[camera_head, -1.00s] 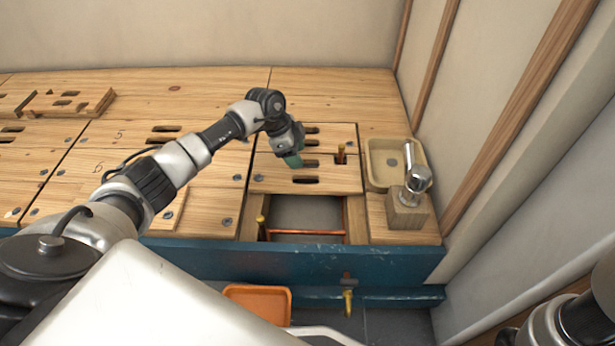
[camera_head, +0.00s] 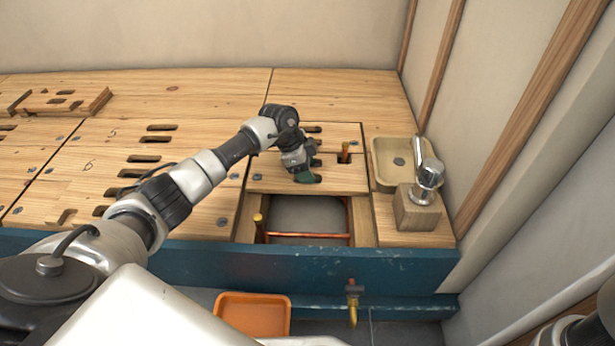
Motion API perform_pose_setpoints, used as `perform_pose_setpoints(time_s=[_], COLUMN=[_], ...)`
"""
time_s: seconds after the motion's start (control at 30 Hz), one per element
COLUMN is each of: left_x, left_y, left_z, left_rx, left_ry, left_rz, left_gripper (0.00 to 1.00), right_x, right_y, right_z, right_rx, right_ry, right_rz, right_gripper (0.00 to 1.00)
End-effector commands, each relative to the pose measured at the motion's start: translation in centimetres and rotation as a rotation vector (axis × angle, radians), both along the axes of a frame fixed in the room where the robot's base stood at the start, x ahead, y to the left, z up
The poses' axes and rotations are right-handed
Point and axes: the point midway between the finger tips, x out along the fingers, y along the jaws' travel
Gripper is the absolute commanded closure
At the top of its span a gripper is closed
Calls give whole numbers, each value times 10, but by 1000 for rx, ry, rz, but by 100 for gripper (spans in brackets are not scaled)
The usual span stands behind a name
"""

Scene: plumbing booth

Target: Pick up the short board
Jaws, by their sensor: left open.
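A short wooden board (camera_head: 266,174) with a hand slot lies flat behind the open floor bay, which shows a copper pipe. I take it to be the short board. My left gripper (camera_head: 307,178) has green fingertips and is open, pointing down at the slot of this board. The fingertips cover the slot, so I cannot tell whether they are inside it or just above it. My right gripper is out of view; only a part of my right arm shows at the lower right edge.
A copper pipe end (camera_head: 345,150) stands up just right of the gripper. A beige basin (camera_head: 381,165) and a chrome tap on a wooden block (camera_head: 414,211) stand at the right. An orange tray (camera_head: 252,316) lies below the blue beam (camera_head: 300,270).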

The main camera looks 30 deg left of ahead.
Motion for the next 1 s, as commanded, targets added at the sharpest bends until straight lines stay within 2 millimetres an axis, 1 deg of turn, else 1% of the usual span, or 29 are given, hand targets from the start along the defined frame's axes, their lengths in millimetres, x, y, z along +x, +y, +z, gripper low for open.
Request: perform_pose_setpoints(time_s=[0.07,0.4,0.77,0.87,1.0], left_x=[0,0,0,0,1], left_y=[0,0,0,0,0], left_z=[1,1,4,10,28], left_rx=[0,0,-1,-1,-1], left_ry=[0,0,-2,-3,-3], left_rz=[0,0,-1,0,0], left_gripper=[48,100,100,100,100], right_x=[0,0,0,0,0], right_y=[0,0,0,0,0], right_z=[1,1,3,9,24], right_rx=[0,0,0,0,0], right_ry=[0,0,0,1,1], right_rz=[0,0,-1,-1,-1], right_gripper=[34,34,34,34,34])
